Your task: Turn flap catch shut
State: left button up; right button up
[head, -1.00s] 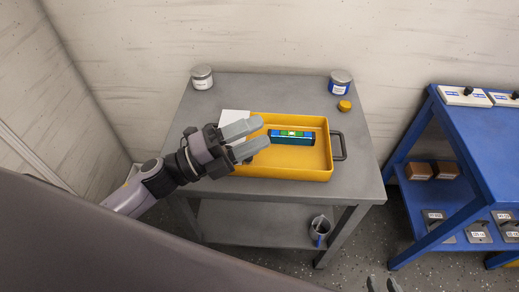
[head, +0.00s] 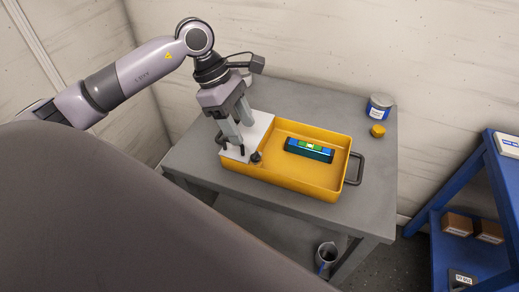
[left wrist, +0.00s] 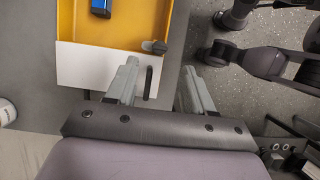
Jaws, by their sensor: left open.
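The yellow tray (head: 300,190) stands on the grey table with a white flap (head: 258,133) over its left end. The flap's dark catch (head: 255,157) sits at its front right corner. The catch also shows in the left wrist view (left wrist: 155,46), beside the flap's edge. My left gripper (head: 240,135) points down over the flap, just behind and left of the catch. In the left wrist view its open fingers (left wrist: 160,67) are empty, with the tray's dark end handle (left wrist: 148,82) showing between them. I cannot tell how far above the flap the fingertips are. My right gripper is not seen.
A blue-green level (head: 310,149) lies in the tray, and a dark handle (head: 356,170) sits at its right end. A lidded tin (head: 379,107) and yellow cap (head: 378,131) stand behind. A jug (head: 326,256) is on the lower shelf. A blue rack (head: 470,210) stands right.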

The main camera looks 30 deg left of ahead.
aim_at(254, 154)
pick_arm(q)
jog(key=shift+x, duration=3.5)
grip_shut()
